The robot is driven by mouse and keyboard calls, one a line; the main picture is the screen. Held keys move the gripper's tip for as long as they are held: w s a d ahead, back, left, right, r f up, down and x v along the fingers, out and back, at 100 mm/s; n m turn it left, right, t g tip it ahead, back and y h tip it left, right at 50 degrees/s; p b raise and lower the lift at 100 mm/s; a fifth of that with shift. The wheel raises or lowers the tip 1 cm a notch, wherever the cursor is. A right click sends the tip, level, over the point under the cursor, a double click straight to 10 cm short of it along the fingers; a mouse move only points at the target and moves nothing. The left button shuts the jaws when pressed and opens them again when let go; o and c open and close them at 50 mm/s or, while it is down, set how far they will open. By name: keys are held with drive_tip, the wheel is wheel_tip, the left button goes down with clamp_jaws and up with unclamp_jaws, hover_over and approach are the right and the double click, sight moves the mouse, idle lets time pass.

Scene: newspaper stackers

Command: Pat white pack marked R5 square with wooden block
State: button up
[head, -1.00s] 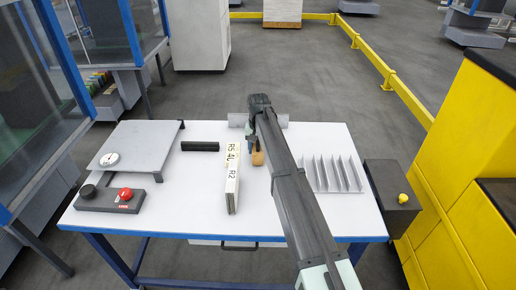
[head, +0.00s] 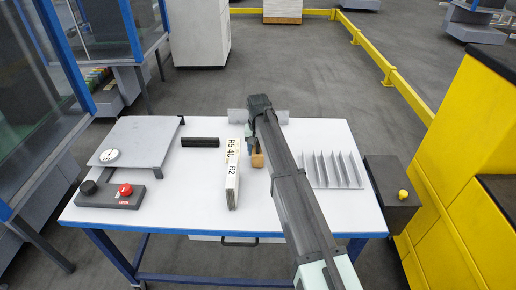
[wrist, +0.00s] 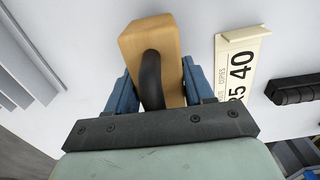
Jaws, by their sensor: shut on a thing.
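The white pack marked R5 (head: 232,185) lies on the table with its long side running front to back. It carries R5, 40 and R2 markings. In the wrist view the pack (wrist: 232,62) lies right of the block, apart from it, with its 40 and R5 print showing. My gripper (wrist: 158,85) is shut on the wooden block (wrist: 145,38), with a blue finger on each side and a black loop handle between them. In the head view the block (head: 257,161) is just right of the pack; my arm partly hides it.
A black ribbed bar (head: 200,142) lies left of the pack. A grey plate with a dial (head: 109,155) and a button box (head: 110,194) are at left. A finned rack (head: 335,170) is at right. A grey bar (head: 237,115) is at the table's back. The front middle is clear.

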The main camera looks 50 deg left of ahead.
drive_tip(key=shift+r, duration=0.1)
drive_tip(key=shift+r, duration=3.45)
